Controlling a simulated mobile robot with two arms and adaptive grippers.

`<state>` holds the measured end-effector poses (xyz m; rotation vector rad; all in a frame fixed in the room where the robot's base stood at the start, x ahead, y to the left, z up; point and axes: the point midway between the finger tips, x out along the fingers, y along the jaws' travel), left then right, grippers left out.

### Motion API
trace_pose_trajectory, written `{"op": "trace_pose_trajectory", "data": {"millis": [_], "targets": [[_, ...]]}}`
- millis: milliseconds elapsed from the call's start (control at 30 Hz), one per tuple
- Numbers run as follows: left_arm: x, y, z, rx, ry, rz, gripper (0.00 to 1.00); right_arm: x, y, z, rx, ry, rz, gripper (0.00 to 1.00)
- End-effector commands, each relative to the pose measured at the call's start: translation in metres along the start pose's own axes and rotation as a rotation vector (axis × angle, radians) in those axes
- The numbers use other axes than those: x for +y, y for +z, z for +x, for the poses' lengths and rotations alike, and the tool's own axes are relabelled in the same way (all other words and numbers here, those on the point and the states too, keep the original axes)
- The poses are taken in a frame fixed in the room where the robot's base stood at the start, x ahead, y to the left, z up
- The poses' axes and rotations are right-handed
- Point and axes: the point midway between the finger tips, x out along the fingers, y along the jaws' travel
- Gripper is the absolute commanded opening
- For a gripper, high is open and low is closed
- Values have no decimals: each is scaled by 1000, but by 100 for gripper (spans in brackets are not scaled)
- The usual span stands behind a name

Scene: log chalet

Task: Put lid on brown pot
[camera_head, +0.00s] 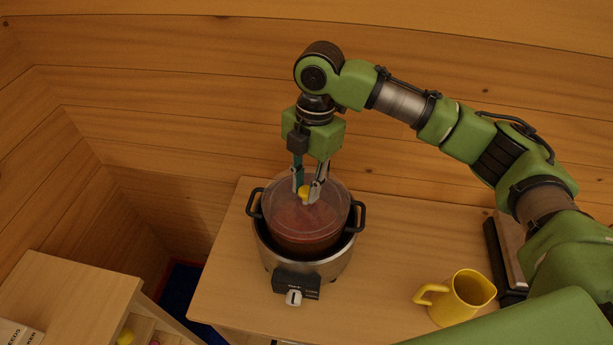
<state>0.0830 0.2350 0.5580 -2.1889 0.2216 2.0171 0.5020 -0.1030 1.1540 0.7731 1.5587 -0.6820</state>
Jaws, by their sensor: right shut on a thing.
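The brown pot (304,241) sits in a steel cooker base with black side handles and a dial on its front, on a wooden table. I cannot tell whether the lid rests fully on the rim. My right gripper (306,194) points down from above, with its fingers shut on the lid's knob. My left gripper is not in view.
A yellow jug (458,297) stands on the table at the right, near a dark, flat-topped object (508,255) partly behind my arm. A lower wooden shelf (70,300) is at the left. The log wall is close behind. The table between pot and jug is clear.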

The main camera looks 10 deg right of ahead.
Motion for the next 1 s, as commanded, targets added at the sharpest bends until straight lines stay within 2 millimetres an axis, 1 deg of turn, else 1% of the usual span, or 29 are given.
{"op": "trace_pose_trajectory", "data": {"millis": [200,533,1000], "targets": [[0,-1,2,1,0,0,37,0,1,6,0,0,0,0],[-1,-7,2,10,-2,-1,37,0,1,6,0,0,0,0],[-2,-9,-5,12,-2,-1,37,0,1,12,0,1,0,0]]}}
